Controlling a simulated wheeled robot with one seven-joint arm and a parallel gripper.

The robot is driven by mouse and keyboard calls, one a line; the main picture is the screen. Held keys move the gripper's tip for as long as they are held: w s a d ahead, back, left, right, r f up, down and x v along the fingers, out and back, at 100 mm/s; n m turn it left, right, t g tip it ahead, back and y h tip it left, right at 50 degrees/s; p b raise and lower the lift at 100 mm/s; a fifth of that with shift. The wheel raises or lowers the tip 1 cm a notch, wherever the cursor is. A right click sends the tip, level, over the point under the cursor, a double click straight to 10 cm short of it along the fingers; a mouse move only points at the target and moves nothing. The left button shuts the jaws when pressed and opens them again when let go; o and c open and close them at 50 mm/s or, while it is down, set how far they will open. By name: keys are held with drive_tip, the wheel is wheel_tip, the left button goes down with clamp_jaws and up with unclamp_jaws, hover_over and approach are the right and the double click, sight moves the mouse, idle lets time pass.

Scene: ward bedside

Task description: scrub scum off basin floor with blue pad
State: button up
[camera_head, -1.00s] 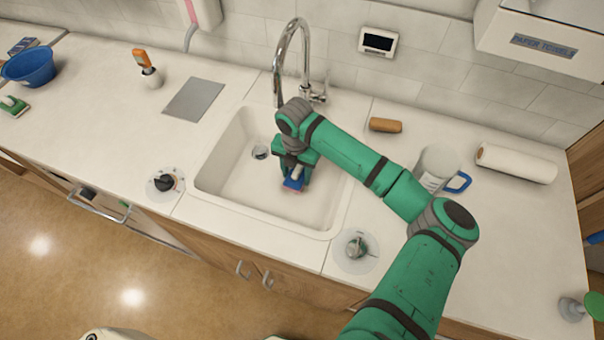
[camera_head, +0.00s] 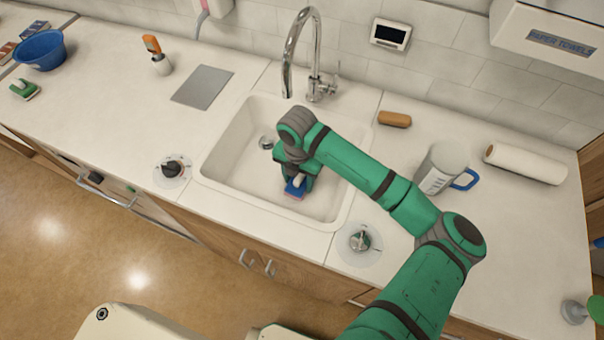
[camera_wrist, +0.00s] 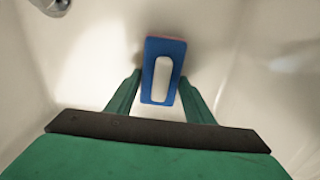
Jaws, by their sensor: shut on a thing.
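The blue pad (camera_head: 296,188) has a white grip on top and a reddish underside edge. It is low inside the white basin (camera_head: 333,214), and it shows in the wrist view (camera_wrist: 151,85). My gripper (camera_head: 298,178) is shut on the pad's white grip, with a finger on each side in the wrist view (camera_wrist: 160,88). I cannot tell whether the pad touches the basin floor. No scum can be made out on the visible floor; my arm hides part of the basin.
The tap (camera_head: 312,60) stands behind the basin, with the drain (camera_head: 266,142) at the basin's left.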

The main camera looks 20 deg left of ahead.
drive_tip(key=shift+s+a, duration=0.25)
drive_tip(key=shift+s, duration=0.35)
drive_tip(key=shift+s+a, duration=0.2)
drive_tip(key=shift+s, duration=0.35)
drive_tip(key=shift+w+a+f, duration=0.1)
drive_tip(key=shift+a, duration=0.5)
drive_tip(key=shift+w, duration=2.1)
drive_tip(key=shift+w+d, duration=0.15)
drive_tip(key=shift+w, duration=0.2)
drive_tip(key=shift+w+a, duration=0.2)
drive_tip(key=shift+w, duration=0.6)
drive_tip(key=shift+w+d, duration=0.15)
drive_tip(key=shift+w, duration=0.5)
drive_tip(key=shift+f, duration=0.1)
